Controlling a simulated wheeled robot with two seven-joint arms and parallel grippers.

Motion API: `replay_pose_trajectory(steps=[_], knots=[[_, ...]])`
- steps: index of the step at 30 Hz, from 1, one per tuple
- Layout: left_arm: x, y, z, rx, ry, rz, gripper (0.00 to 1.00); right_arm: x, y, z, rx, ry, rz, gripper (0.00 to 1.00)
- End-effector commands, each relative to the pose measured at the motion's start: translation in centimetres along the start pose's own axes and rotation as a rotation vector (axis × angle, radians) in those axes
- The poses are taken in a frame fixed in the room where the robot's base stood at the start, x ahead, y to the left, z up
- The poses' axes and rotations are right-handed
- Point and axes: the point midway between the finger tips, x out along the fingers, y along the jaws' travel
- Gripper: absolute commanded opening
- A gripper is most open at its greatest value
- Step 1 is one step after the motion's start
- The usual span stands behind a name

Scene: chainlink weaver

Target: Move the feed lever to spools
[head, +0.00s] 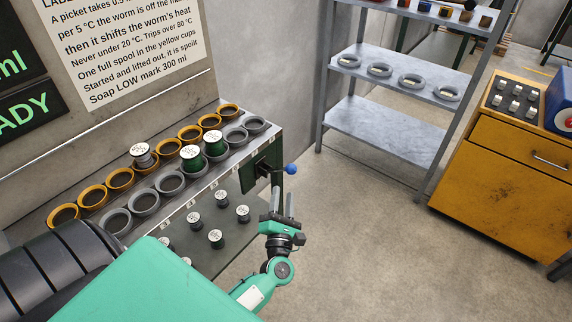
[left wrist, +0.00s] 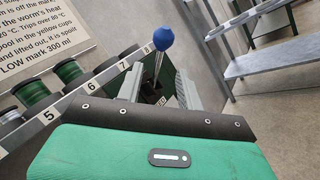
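The feed lever is a thin metal rod with a blue knob (head: 291,169), on a dark green plate (head: 262,170) at the right end of the machine's cup shelf. The knob points out to the right in the head view. My left gripper (head: 283,196) is just below the knob, fingers up, apart from it. In the left wrist view, the lever's blue knob (left wrist: 163,39) and rod show between the two spread fingers, beyond them. The left gripper is open and empty. The word "spools" is not readable at the lever. My right gripper is not in view.
Yellow cups (head: 120,179) and grey cups (head: 170,183) line the shelf; several spools (head: 215,143) sit in some. More spools stand on a lower green panel (head: 205,255). A grey rack (head: 385,135) and a yellow cabinet (head: 505,170) stand right. The floor between is clear.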

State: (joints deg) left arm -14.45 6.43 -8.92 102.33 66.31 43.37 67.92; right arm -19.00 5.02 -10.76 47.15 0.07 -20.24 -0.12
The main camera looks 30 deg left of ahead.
Motion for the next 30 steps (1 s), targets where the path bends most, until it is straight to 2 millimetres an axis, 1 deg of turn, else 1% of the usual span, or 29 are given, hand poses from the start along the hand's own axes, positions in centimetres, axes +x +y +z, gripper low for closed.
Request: replay_pose_trajectory(steps=[1,3,9,12,15,21,29,30], knots=[[1.3,0.2,0.3,0.001,-0.003,0.002,0.37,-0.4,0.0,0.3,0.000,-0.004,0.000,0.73],[2.8,0.3,0.4,0.002,-0.004,0.002,0.37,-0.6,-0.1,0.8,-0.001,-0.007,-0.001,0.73],[6.9,0.2,0.3,0.004,-0.003,0.000,0.37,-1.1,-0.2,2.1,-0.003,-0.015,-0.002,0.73],[8.6,0.2,0.2,0.005,-0.003,0.001,0.37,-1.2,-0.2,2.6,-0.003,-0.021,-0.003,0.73],[9.8,0.0,0.2,0.004,-0.002,-0.001,0.37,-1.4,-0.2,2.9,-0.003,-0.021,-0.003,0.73],[11.0,0.0,0.1,0.004,-0.003,-0.002,0.37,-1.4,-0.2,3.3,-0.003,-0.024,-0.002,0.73],[11.1,-0.1,0.1,0.004,-0.002,-0.002,0.37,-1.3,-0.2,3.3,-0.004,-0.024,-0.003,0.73],[11.1,-0.1,0.1,0.004,-0.002,-0.002,0.33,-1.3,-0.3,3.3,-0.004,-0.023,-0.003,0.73]])
